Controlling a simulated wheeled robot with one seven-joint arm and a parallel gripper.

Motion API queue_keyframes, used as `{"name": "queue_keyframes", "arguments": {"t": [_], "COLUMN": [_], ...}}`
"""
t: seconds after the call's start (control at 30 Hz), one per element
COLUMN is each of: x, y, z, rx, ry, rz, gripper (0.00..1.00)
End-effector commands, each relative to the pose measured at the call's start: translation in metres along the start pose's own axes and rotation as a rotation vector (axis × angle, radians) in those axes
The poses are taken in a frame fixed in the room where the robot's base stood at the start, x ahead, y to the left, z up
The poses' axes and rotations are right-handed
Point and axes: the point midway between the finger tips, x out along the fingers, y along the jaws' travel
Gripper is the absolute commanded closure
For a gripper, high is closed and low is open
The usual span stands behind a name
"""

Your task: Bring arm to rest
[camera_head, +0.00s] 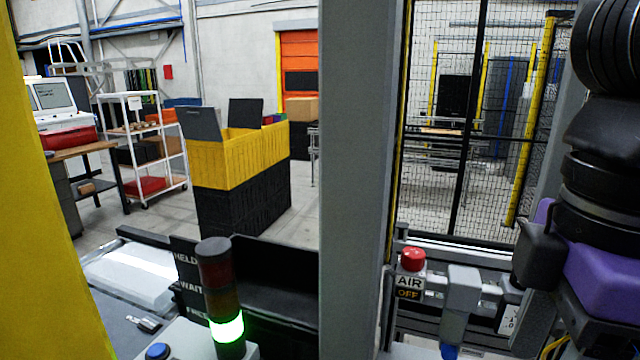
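My arm (598,150) hangs along the right edge of the head view, with black rounded links and a purple part (605,280) low down. A black block (540,255) sits beside the purple part. The arm is cut off by the right and lower picture edges. No gripper fingers show, so whether my gripper is open or holds anything is hidden.
A grey post (355,180) stands mid-view, and a yellow post (50,200) at left. A red button on an AIR OFF valve (411,262) and a grey fitting are close to the arm. A signal tower (220,300) glows green. Mesh fencing (470,100) stands behind.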

Motion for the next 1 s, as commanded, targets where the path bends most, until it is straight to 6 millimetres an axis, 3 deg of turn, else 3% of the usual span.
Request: {"name": "queue_keyframes", "arguments": {"t": [0.27, 0.57, 0.8, 1.0], "x": [-0.002, -0.026, -0.064, -0.111], "y": [0.009, 0.032, 0.047, 0.06], "z": [-0.035, -0.095, -0.152, -0.183], "rx": [0.003, -0.005, -0.018, 0.003], "ry": [0.142, 0.449, 0.834, 1.23], "rz": [0.044, 0.159, 0.225, 0.273], "gripper": [0.41, 0.41, 0.41, 0.41]}}
